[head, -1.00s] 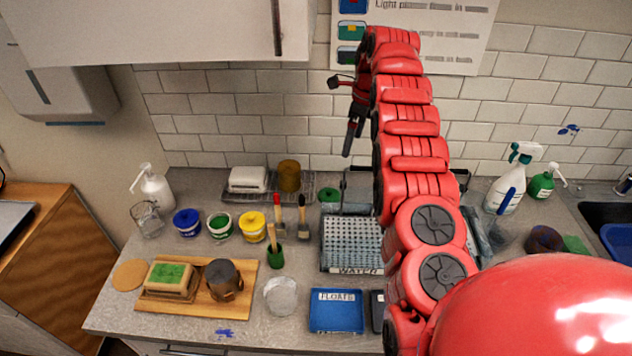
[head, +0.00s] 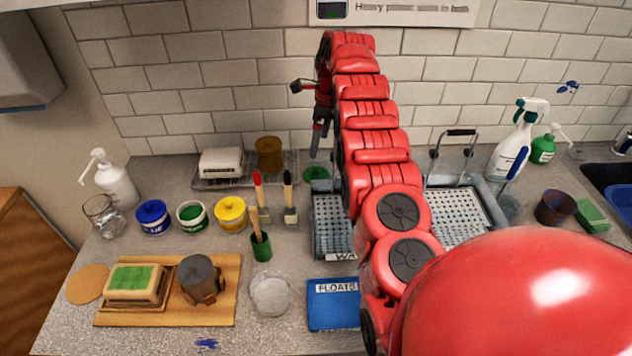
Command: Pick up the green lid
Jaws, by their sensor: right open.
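The green lid (head: 316,173) is a small round green disc on the grey counter, behind the left basket and right of the wire rack. My right gripper (head: 315,152) is open and empty, pointing down. In the picture its fingertips are just above the lid. I cannot tell how much height or depth lies between them, but no contact shows. My right arm covers the area right of the lid. My left gripper is not in view.
A perforated basket (head: 329,222) stands in front of the lid. A wire rack (head: 214,184) with a white dish (head: 220,162) and a brown jar (head: 269,154) is to the left. The tiled wall is close behind.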

